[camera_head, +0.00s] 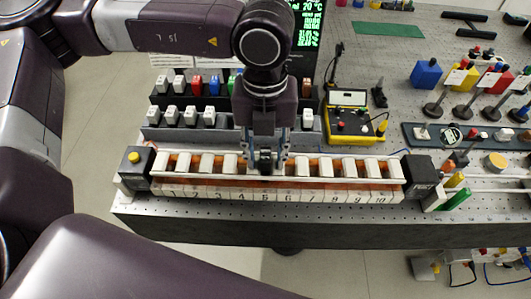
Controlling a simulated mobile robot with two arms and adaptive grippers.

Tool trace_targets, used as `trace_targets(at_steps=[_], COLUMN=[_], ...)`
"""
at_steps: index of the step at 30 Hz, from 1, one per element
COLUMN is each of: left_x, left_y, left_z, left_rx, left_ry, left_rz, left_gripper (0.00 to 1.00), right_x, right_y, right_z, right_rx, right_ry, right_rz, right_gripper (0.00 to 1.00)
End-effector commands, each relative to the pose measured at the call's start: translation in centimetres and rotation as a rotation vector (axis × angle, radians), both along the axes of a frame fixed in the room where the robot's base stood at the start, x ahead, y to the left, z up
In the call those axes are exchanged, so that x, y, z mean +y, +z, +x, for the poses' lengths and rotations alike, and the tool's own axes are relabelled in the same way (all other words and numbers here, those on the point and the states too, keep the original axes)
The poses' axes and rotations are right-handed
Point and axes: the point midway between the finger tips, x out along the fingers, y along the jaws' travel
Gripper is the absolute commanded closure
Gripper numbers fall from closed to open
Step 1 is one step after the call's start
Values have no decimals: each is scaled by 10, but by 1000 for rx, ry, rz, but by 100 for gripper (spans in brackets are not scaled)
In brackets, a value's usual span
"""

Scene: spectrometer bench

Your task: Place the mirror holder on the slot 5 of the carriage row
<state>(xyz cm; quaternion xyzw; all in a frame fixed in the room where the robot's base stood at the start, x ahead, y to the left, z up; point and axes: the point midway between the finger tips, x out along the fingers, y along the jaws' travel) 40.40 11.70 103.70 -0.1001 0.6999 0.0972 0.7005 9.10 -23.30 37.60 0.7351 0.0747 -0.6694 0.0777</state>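The carriage row (225,193) is a long rail with white blocks above number labels 1 to 10, near the bench's front edge. My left gripper (266,160) points straight down over the row at the number 5, one finger on each side. A small dark piece, seemingly the mirror holder (265,158), stands between the fingers at slot 5. It looks upright. The fingers and the gripper body partly hide it, and I cannot tell whether they touch it or whether it is fully seated. My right gripper is not in view.
Behind the row stands a stepped rack (228,134) with white, red, blue and green blocks. A yellow instrument (346,124) stands right of my gripper. Dark end blocks close the row, one with a yellow button (134,157). Posts with coloured cubes (426,74) stand at right.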

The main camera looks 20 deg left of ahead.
Motion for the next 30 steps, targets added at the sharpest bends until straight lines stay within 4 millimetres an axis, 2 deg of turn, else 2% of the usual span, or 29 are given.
trace_targets(at_steps=[6,8,18,21,25,30], left_x=[0,-1,-1,-1,0,0], left_y=[7,13,86,103,117,123], left_z=[0,1,1,1,0,0], left_rx=[-1,-3,-5,-2,-1,0], left_ry=[0,1,1,0,-1,-1], left_rz=[-1,-1,-2,-1,-1,1], left_gripper=[67,67,67,67,67,67], right_x=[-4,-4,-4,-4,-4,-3], right_y=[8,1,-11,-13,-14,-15], right_z=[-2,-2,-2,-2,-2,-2], right_rx=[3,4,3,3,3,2], right_ry=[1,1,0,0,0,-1], right_rz=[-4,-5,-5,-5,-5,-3], right_gripper=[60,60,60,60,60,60])
